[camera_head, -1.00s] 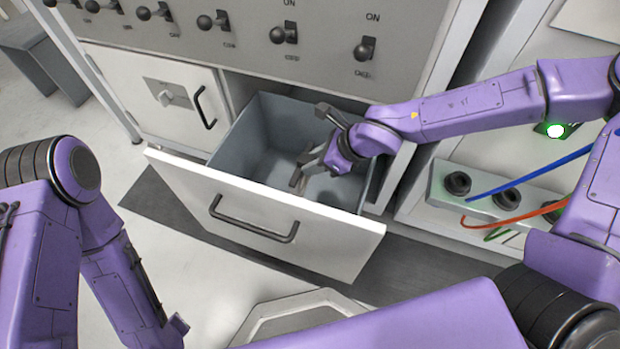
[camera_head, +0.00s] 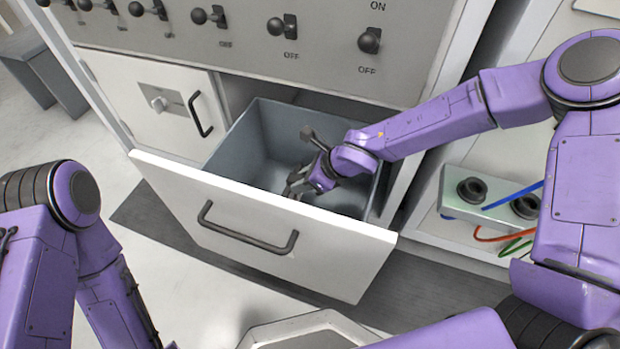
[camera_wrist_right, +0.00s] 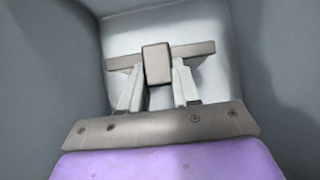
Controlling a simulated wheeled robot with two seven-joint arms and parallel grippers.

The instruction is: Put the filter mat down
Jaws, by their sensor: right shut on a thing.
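My right gripper (camera_head: 300,160) reaches down into the open drawer (camera_head: 225,150), between its grey-blue walls. In the right wrist view its two pale fingers (camera_wrist_right: 157,88) are closed around a small grey-brown block with a crossbar behind it. I take this held piece to be the filter mat (camera_wrist_right: 156,62), but its full shape is hard to make out. A pale surface, probably the drawer floor, lies beyond it; I cannot tell whether the piece touches it. My left arm is at the lower left and its gripper is out of the picture.
The drawer's white front (camera_head: 262,225) with a dark handle (camera_head: 245,233) faces me. A closed cabinet door (camera_head: 155,100) is to its left and a switch panel (camera_head: 240,50) is above. A socket block (camera_head: 480,200) with coloured cables is at the right.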

